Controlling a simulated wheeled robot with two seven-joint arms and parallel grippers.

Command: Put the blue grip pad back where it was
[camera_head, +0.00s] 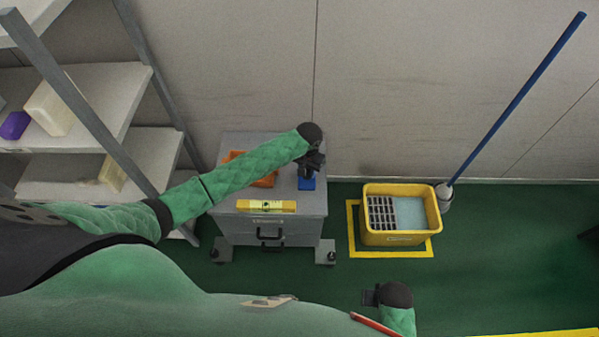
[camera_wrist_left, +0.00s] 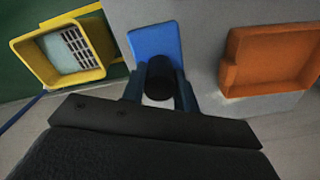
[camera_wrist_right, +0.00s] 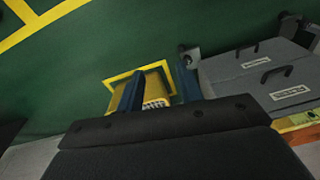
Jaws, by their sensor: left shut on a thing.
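The blue grip pad (camera_head: 306,184) is at the right part of the grey cabinet's top (camera_head: 318,204). In the left wrist view the pad (camera_wrist_left: 153,40) is a flat blue block with a round black knob (camera_wrist_left: 160,78). My left gripper (camera_head: 310,165) reaches over the cabinet from the left, shut on the knob. The head view does not show clearly whether the pad touches the cabinet top. My right gripper (camera_head: 370,297) is low in front of the cabinet; in the right wrist view its fingers (camera_wrist_right: 160,92) are apart with nothing held between them.
An orange tray (camera_head: 266,181), also in the left wrist view (camera_wrist_left: 272,60), sits beside the pad, partly behind my arm. A yellow level (camera_head: 266,206) lies at the cabinet's front edge. A yellow bucket (camera_head: 400,240) and blue-handled mop (camera_head: 515,100) stand right. Shelves (camera_head: 110,95) stand left.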

